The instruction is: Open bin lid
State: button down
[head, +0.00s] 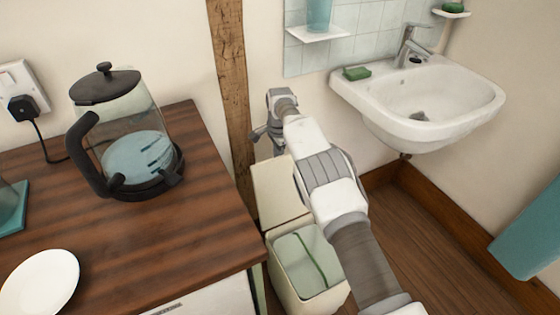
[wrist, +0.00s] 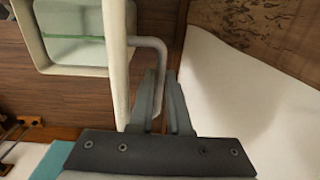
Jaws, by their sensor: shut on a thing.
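The cream bin (head: 300,285) stands on the floor beside the wooden counter, with a pale liner and a green stripe showing inside. Its lid (head: 278,192) is raised, roughly upright at the back of the opening. The wrist view shows the lid edge-on (wrist: 117,60), with the bin's open mouth (wrist: 38,55) to its left. A grey bar handle (wrist: 150,44) sticks out from the lid. My gripper (wrist: 161,80) is shut on this handle. In the head view, my gripper (head: 264,135) is behind the lid, close to the wooden post; the handle is hidden there.
The wooden counter (head: 215,235) is close on the left and bears a glass kettle (head: 128,135) and a white plate (head: 40,283). A wooden post (head: 231,80) and the wall are right behind the bin. A white sink (head: 420,100) hangs at the right above open floor.

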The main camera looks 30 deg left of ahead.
jog(key=shift+w+a, duration=0.25)
jog(key=shift+a, duration=0.5)
jog(key=shift+a+r, duration=0.1)
jog(key=c, duration=0.9)
grip_release()
jog(key=shift+w+a+f, duration=0.1)
jog(key=shift+f, duration=0.1)
jog(key=shift+w+r, duration=0.1)
jog(key=shift+r, duration=0.05)
jog(key=r+p, duration=0.1)
jog(key=r, duration=0.4)
jog(key=d+r+p, duration=0.1)
jog(key=r+p, duration=0.1)
jog(key=r, duration=0.4)
jog(key=r+p, duration=0.2)
jog(key=r, duration=0.4)
jog(key=shift+s+d, duration=0.15)
jog(key=shift+s, duration=0.25)
